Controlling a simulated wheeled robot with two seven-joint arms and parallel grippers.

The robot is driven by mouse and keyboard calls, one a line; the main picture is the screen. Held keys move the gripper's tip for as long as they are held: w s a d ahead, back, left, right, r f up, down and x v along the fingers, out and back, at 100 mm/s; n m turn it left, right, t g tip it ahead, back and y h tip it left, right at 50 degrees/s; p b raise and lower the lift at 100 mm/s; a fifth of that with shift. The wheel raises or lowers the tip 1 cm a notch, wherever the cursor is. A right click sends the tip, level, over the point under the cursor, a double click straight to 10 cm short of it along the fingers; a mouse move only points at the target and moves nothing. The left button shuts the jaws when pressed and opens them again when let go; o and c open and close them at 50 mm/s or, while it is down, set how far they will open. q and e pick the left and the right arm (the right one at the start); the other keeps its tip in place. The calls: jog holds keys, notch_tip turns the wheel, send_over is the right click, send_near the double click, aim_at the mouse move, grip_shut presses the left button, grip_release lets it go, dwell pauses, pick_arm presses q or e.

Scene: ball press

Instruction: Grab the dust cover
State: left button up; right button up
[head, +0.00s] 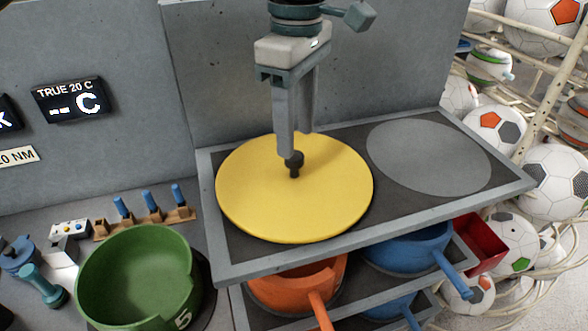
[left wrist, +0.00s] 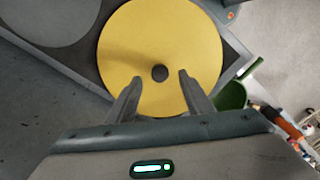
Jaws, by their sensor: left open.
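The dust cover is a flat yellow disc (head: 250,195) with a small dark knob (head: 294,167) at its centre. It lies on the dark top of a grey-edged stand. My left gripper (head: 293,150) comes down from above, with its fingers pointing at the knob. In the left wrist view the yellow disc (left wrist: 150,40) fills the middle, and the knob (left wrist: 160,73) shows between the two spread fingertips of my left gripper (left wrist: 160,77). The gripper is open and empty. I cannot tell whether the fingertips are level with the knob. My right gripper is not in view.
A bare grey circle (head: 430,157) lies right of the disc. Below are an orange pot (head: 285,292) and a blue pot (head: 405,250). A green pot (head: 130,280) stands left. Ball racks (head: 535,125) are at right; a grey wall panel (head: 220,70) stands behind.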

aim_at(294, 169)
pick_arm(q)
jog(key=shift+f, duration=0.7)
jog(key=shift+f+p, duration=0.2)
jog(key=shift+p, duration=0.2)
jog(key=shift+a+f+p, duration=0.1)
jog(key=shift+f+p, duration=0.55)
jog(key=shift+p, duration=0.1)
notch_tip(294, 169, down, 2)
jog(key=shift+w+f+p, duration=0.1)
jog(key=shift+p, duration=0.45)
jog(key=shift+f, duration=0.65)
jog(key=shift+c, duration=0.6)
grip_shut()
